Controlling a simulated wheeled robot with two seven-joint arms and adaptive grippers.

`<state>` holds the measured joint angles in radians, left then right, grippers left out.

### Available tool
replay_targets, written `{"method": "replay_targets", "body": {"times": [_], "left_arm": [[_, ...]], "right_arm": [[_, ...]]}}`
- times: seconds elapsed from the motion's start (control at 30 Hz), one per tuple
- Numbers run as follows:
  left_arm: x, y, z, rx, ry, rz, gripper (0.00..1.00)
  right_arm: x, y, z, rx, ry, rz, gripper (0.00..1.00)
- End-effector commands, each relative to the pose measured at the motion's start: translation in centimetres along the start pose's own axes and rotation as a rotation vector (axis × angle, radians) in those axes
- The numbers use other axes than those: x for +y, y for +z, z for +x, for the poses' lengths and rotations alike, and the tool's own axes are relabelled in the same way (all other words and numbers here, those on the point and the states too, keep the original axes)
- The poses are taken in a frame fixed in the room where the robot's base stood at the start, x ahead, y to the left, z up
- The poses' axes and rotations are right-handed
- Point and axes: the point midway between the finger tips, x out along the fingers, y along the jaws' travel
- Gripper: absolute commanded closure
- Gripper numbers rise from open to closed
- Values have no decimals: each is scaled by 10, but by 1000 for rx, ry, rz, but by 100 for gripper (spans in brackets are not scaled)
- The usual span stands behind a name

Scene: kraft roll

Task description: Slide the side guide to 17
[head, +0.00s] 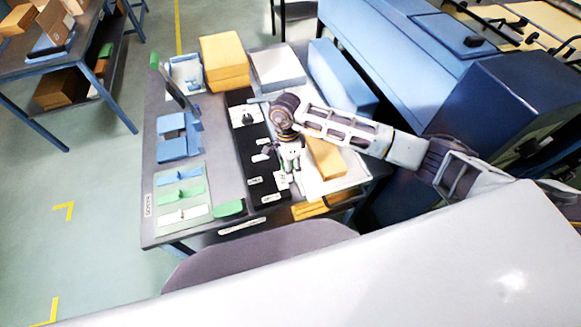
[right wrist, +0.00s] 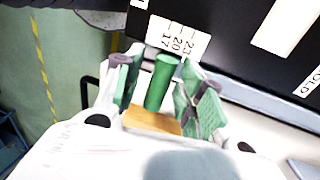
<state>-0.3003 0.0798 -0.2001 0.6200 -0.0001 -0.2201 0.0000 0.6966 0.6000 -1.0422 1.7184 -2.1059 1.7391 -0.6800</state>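The scale label (right wrist: 170,40) in the right wrist view carries the numbers 17, 20 and 23. A green upright round post (right wrist: 160,82), which looks like the side guide's handle, stands just below the label, nearest the 17 and 20 end. My right gripper (right wrist: 160,95) has its green-padded fingers apart on either side of the post, with gaps visible; contact is not clear. In the head view my right gripper (head: 289,166) points down over the black strip's right edge and hides the post. The guide's body and pointer are hidden. My left gripper is out of view.
The grey bench (head: 226,150) holds a black strip (head: 250,150) with white labels. A tan block (head: 325,158) lies right of my gripper. Yellow stacks (head: 224,62), a white block (head: 277,67) and a blue box (head: 342,78) stand behind. Blue holders (head: 172,148) stand left.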

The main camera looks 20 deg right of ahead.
Motion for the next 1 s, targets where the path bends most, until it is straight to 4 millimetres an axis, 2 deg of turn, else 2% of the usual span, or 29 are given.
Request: {"method": "replay_targets", "body": {"times": [0.03,0.2,0.3,0.6,1.0], "left_arm": [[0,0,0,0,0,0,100],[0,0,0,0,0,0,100],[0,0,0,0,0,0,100],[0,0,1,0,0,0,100],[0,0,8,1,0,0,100]], "right_arm": [[0,0,0,0,0,0,69],[0,0,0,0,0,0,91],[0,0,0,0,0,0,100],[1,0,0,-1,0,-1,100],[16,1,3,-2,2,-2,100]]}}
